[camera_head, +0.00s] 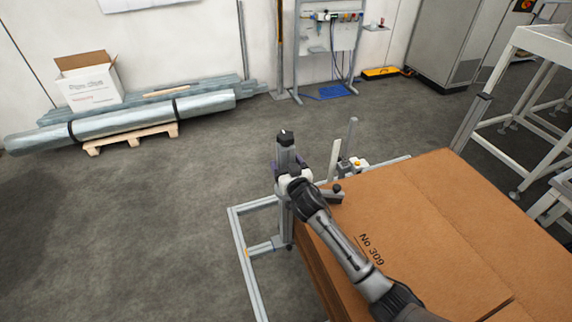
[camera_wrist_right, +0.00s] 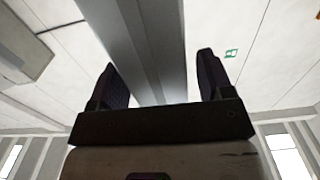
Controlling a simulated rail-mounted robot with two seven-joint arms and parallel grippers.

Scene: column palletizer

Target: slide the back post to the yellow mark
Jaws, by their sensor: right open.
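A grey upright post (camera_head: 285,146) with a black cap stands on a low metal frame (camera_head: 252,285) beside the cardboard box stack. My right gripper (camera_head: 281,174) is at this post, below its cap. In the right wrist view the gripper (camera_wrist_right: 160,72) is open, with the grey post (camera_wrist_right: 158,50) running up between its two dark fingers; whether they touch it I cannot tell. A small yellow mark (camera_head: 246,252) shows on the left rail of the frame. A second, thinner grey post (camera_head: 351,137) stands farther right. My left gripper is out of view.
A large cardboard box (camera_head: 460,220) labelled No 309 fills the right foreground under my arm. A white table frame (camera_head: 545,45) stands at the right. Wrapped pipes (camera_head: 150,118) lie on a pallet at the left. The floor between is clear.

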